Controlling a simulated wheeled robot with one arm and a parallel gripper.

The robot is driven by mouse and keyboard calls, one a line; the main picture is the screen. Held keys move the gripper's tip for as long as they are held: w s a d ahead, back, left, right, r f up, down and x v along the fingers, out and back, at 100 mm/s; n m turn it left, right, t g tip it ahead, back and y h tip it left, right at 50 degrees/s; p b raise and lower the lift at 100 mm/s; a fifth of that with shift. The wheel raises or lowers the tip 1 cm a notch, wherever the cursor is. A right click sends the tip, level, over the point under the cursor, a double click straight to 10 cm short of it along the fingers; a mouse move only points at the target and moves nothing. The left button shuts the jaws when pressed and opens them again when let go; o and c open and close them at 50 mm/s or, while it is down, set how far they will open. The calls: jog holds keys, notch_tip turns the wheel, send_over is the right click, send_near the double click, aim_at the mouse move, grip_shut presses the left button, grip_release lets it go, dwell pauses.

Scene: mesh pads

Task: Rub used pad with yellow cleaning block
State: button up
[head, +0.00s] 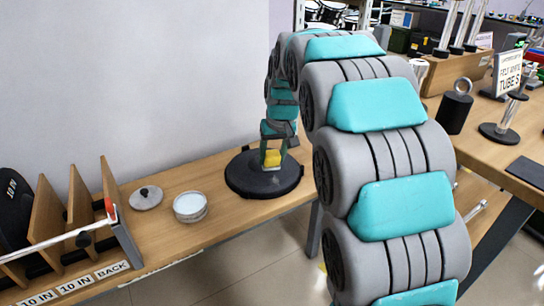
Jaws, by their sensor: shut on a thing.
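My gripper (273,154) is at the end of my teal and grey arm, which reaches over to the left bench. It is shut on a yellow cleaning block (272,158). The gripper points down over a round black pad (245,181) lying flat on the bench near its right end. The block is low over the middle of the pad; I cannot tell whether it touches. The gripper fingers partly hide the block.
A round white-topped container (190,207) and a grey lid with a black knob (147,197) stand left of the pad. A labelled wooden rack (82,200) holds a black disc (14,205) at far left. A white wall (130,80) rises behind. Another bench (490,165) stands right.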

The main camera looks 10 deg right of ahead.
jog(key=shift+f, duration=0.2)
jog(key=shift+b+x, duration=0.8)
jog(key=shift+x, duration=2.75)
jog(key=shift+x, duration=0.9)
jog(key=shift+d, duration=0.1)
jog(key=shift+w+d+r, duration=0.1)
jog(key=shift+w+d, duration=0.2)
jog(key=shift+d, duration=0.55)
jog(key=shift+w+d+r, duration=0.1)
jog(key=shift+w+d, duration=0.2)
jog(key=shift+d, duration=0.6)
jog(key=shift+d+f, duration=0.1)
jog(key=shift+f, duration=0.1)
jog(key=shift+s+a+f, duration=0.1)
jog(key=shift+s+a, duration=0.1)
jog(key=shift+a, duration=0.45)
jog(key=shift+s+a+f, duration=0.1)
jog(key=shift+s+a, duration=0.1)
jog(key=shift+a, duration=0.5)
jog(key=shift+s+a+f, duration=0.1)
jog(key=shift+s+a, duration=0.1)
jog(key=shift+a, duration=0.45)
jog(key=shift+r, duration=0.1)
